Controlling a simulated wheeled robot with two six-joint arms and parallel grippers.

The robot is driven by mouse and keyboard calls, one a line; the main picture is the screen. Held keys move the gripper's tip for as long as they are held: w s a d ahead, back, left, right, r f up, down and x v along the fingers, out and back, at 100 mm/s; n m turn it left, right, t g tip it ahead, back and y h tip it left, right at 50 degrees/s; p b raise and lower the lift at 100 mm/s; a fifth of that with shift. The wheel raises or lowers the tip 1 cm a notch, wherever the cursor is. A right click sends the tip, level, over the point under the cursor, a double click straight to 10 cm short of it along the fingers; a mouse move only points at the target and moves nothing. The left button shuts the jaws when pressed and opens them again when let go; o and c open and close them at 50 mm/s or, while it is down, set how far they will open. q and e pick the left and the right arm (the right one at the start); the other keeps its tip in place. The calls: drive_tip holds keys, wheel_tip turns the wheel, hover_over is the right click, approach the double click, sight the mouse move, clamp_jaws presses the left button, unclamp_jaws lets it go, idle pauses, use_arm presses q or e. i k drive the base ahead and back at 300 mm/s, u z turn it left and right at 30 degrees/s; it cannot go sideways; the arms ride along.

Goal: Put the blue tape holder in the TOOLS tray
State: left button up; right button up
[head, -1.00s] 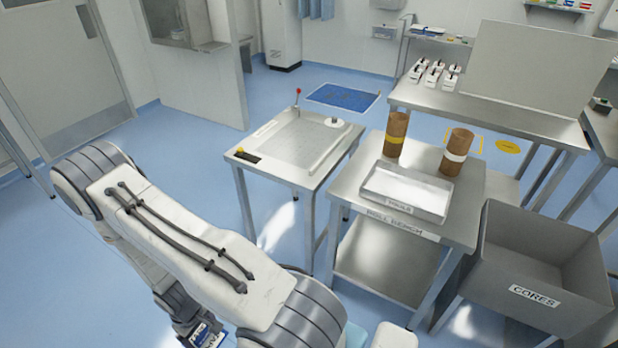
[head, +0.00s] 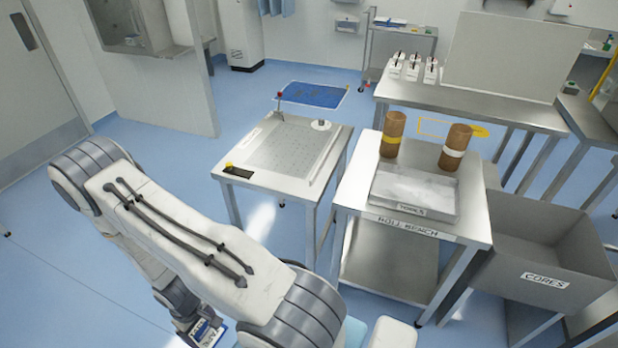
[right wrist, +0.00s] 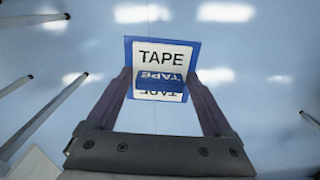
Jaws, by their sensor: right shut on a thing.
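The blue tape holder (right wrist: 158,84), with a white label reading TAPE, is between the two fingers of my right gripper (right wrist: 160,88) in the right wrist view. The gripper is shut on it, above blue floor. In the head view a blue piece with a white label (head: 208,332), apparently this holder, shows at the end of my folded arm, low at the bottom edge and partly hidden. The TOOLS tray (head: 412,212) is a shallow metal tray on the roll bench, and it looks empty. The holder is well away from the tray. My left gripper is not in view.
The roll bench (head: 460,232) also carries two brown rolls (head: 394,134) behind the tray. A grey CORES bin (head: 545,250) stands at its right. A low metal table (head: 285,150) stands left of the bench, with a narrow gap. Open floor (head: 60,270) lies at left.

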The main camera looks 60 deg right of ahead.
sight(395, 191)
drive_tip(key=z, duration=1.6)
